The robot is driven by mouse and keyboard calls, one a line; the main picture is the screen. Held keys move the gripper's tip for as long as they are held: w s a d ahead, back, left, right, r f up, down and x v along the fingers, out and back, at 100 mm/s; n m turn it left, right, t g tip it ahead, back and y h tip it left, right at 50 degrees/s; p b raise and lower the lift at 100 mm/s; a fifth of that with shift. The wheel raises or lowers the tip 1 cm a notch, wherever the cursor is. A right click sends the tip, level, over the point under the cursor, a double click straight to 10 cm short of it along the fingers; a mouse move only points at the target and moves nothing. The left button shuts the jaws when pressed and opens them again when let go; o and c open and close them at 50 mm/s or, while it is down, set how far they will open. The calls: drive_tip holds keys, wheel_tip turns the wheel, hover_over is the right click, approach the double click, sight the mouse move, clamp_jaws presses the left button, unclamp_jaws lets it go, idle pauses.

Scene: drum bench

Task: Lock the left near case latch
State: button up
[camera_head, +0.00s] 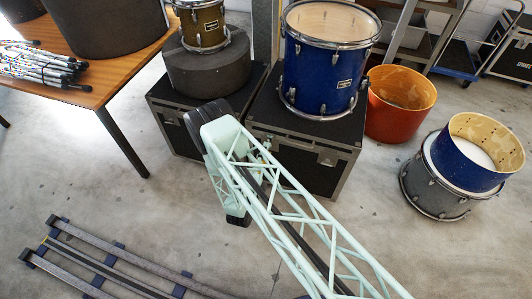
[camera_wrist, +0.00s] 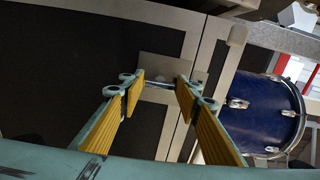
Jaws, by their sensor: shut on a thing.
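The black case (camera_head: 300,155) with metal edges stands on the floor beneath the blue drum. Its left near latch (camera_wrist: 158,72) shows in the wrist view as a pale metal plate across the seam between body and lid. My gripper (camera_wrist: 161,90) has its yellow-padded fingers on either side of the latch's middle part and is shut on it. The fingertips cover part of the latch, so its exact turn is hard to tell. The right near latch (camera_head: 328,157) shows on the same case front.
The blue drum (camera_head: 325,60) stands on the case and also shows in the wrist view (camera_wrist: 258,112). Another black case (camera_head: 178,125) stands close on the left. An orange drum shell (camera_head: 400,102) is to the right. Open floor lies in front.

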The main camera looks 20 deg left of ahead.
drive_tip(key=o, duration=0.8)
drive_tip(key=shift+o, duration=0.2)
drive_tip(key=shift+s, duration=0.15)
drive_tip(key=s, duration=1.1)
drive_tip(key=shift+s, duration=0.4)
